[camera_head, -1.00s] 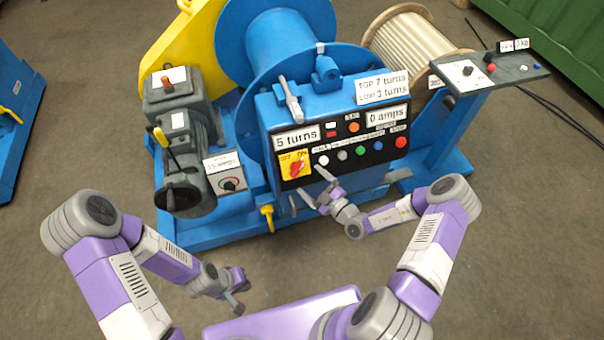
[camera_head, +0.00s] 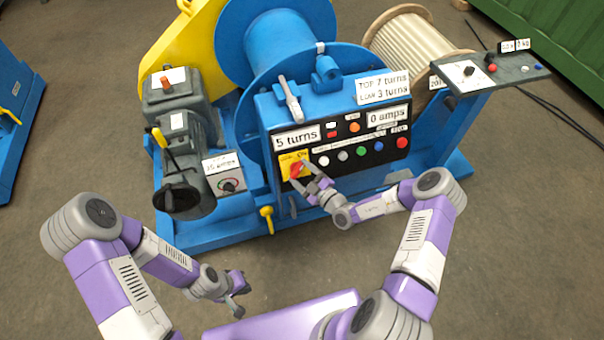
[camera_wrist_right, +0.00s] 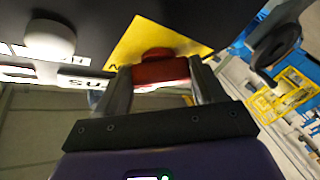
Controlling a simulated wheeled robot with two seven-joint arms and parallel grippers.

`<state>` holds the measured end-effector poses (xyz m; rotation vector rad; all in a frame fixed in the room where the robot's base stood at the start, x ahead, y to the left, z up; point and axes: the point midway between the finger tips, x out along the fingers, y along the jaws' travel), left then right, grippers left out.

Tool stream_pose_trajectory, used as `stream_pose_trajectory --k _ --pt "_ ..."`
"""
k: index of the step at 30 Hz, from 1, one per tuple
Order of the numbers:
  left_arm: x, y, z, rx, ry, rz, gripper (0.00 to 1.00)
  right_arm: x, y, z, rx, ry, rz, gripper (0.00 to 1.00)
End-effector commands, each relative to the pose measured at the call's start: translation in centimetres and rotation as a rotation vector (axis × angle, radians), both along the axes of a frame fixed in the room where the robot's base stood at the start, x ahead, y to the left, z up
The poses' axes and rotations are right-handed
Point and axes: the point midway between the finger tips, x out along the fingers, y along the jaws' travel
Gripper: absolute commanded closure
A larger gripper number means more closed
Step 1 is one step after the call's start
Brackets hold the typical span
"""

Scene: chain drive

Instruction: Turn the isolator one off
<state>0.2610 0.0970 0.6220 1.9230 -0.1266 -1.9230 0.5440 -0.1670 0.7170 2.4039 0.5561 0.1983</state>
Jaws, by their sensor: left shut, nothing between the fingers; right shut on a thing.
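The isolator is a red rotary handle (camera_head: 296,170) on a yellow plate (camera_head: 284,161) at the lower left of the black control panel on the blue cabinet. My right gripper (camera_head: 305,177) is at this handle. In the right wrist view its two fingers (camera_wrist_right: 158,88) are shut on the red handle (camera_wrist_right: 160,72), one on each side, with the yellow plate (camera_wrist_right: 188,38) behind. The fingers partly cover the plate's lettering, so the switch position is hard to read. My left gripper (camera_head: 239,287) is shut and empty, low in front of the machine.
A row of push buttons runs right of the isolator, starting with a white one (camera_head: 324,161) and ending with a red one (camera_head: 402,142). A grey box with a dial (camera_head: 228,186) and a yellow lever (camera_head: 267,212) stand to the left. The floor in front is clear.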

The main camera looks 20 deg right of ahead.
Motion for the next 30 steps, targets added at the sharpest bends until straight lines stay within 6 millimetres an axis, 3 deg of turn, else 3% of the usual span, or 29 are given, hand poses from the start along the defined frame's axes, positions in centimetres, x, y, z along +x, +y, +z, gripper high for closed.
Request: stream_pose_trajectory --k 14,30 --pt "0.0 0.0 1.2 0.000 0.000 0.000 1.00 0.0 -0.1 0.3 -0.081 -0.002 0.040 0.61" --pt "0.0 0.0 6.0 0.000 0.000 0.000 1.00 0.4 -0.4 1.1 -0.502 -0.017 0.250 0.61"
